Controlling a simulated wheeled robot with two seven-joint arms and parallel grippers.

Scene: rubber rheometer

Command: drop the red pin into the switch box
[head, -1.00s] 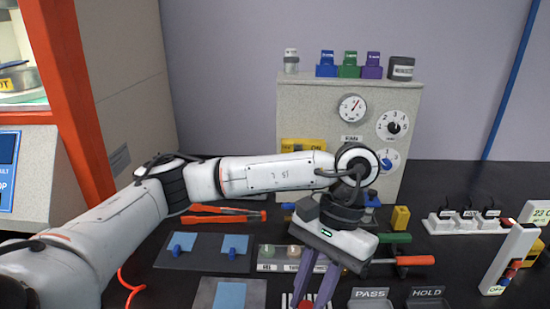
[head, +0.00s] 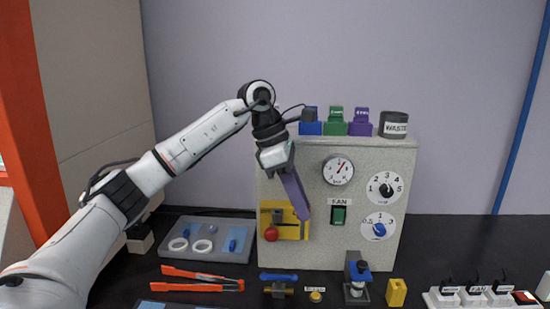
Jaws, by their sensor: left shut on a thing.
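The yellow switch box (head: 285,231) sits low on the left of the grey cabinet's front. A red ball (head: 271,234) shows at its lower left; I cannot tell whether it belongs to the box or to the red pin. I cannot tell whether the pin touches the box. My right gripper is not in view.
The grey cabinet (head: 350,247) carries dials, a green FAN switch (head: 339,215) and blocks on top. A grey tray (head: 238,255) with white rings stands to its left. Orange-handled pliers (head: 200,280), a yellow block (head: 396,293) and a power strip (head: 480,299) lie in front.

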